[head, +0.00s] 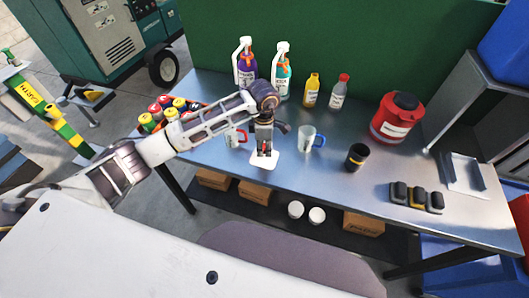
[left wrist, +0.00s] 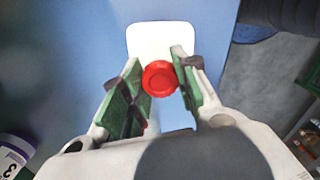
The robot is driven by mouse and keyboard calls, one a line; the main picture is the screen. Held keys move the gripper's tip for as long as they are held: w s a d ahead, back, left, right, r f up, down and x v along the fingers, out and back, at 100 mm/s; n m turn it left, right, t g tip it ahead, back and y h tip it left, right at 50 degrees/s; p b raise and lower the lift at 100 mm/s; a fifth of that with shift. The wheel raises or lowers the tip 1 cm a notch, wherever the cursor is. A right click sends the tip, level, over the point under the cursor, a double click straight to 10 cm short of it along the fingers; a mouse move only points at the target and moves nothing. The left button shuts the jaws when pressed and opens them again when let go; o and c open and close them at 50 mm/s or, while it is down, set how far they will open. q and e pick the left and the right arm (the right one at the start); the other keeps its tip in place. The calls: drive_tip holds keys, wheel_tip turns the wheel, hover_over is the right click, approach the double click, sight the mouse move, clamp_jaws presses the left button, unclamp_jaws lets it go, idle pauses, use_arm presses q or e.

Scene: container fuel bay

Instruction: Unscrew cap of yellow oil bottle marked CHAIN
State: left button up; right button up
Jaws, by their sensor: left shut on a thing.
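My left gripper (head: 265,150) is over a white square mat (head: 262,164) near the table's front edge. In the left wrist view its green-padded fingers (left wrist: 160,83) are shut on a round red cap-like thing (left wrist: 160,78), seen from above with the white mat (left wrist: 155,35) beyond it. I cannot tell whether anything is under the red thing. A yellow bottle (head: 312,92) stands upright towards the back of the table, apart from the gripper. Its label is too small to read. My right gripper is not in view.
A clear bottle with a red cap (head: 338,94) stands beside the yellow one. Two spray bottles stand behind the arm. A red canister (head: 396,119) stands right.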

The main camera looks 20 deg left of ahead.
sight(264, 157)
use_arm(q)
drive_tip(key=shift+f+p, duration=0.35)
drive_tip(key=shift+f, duration=1.5)
drive_tip(key=shift+f, duration=0.1)
drive_tip(key=o, duration=1.1)
drive_tip(key=shift+r+b, duration=1.25)
drive_tip(key=shift+r, duration=4.9)
